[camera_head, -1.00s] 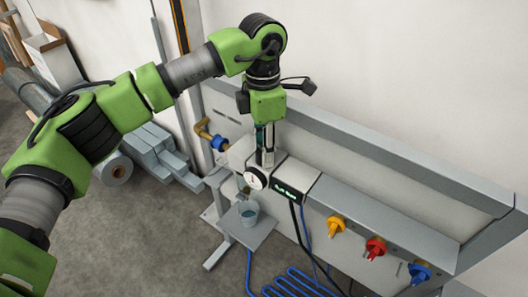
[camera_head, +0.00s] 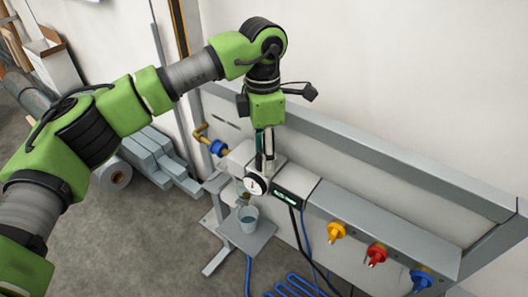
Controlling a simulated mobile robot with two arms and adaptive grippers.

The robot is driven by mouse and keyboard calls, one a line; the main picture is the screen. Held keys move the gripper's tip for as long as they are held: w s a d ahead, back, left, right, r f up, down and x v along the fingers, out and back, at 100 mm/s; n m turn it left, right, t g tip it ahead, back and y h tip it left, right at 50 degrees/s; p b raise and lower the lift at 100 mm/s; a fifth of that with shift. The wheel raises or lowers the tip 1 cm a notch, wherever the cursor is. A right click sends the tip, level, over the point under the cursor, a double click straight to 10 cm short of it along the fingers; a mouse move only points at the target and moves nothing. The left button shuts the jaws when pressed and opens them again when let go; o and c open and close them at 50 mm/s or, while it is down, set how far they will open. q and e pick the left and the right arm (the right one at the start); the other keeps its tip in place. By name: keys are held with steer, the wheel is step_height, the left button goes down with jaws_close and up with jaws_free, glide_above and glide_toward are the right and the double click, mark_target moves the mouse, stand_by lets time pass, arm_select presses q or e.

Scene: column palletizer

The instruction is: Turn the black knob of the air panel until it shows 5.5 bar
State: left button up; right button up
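The air panel (camera_head: 385,224) is a grey unit along the wall. A white round gauge (camera_head: 255,185) sits on its left part, with a dark display box with green digits (camera_head: 287,197) to its right; the digits are too small to read. My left gripper (camera_head: 264,166) points down at the top of the panel, just behind the gauge. The black knob is hidden there by the gripper, and I cannot tell whether the fingers grip it. My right gripper does not show.
Yellow (camera_head: 336,230), red (camera_head: 376,254) and blue (camera_head: 420,279) knobs or fittings stick out of the panel front at right. A blue hose (camera_head: 292,286) lies on the floor. A brass pipe with a blue valve (camera_head: 218,147) is at left.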

arm_select(q)
steer(key=shift+r, duration=0.15)
step_height(320, 180, up, 12)
steer(key=shift+w, duration=0.25)
stand_by(0.4)
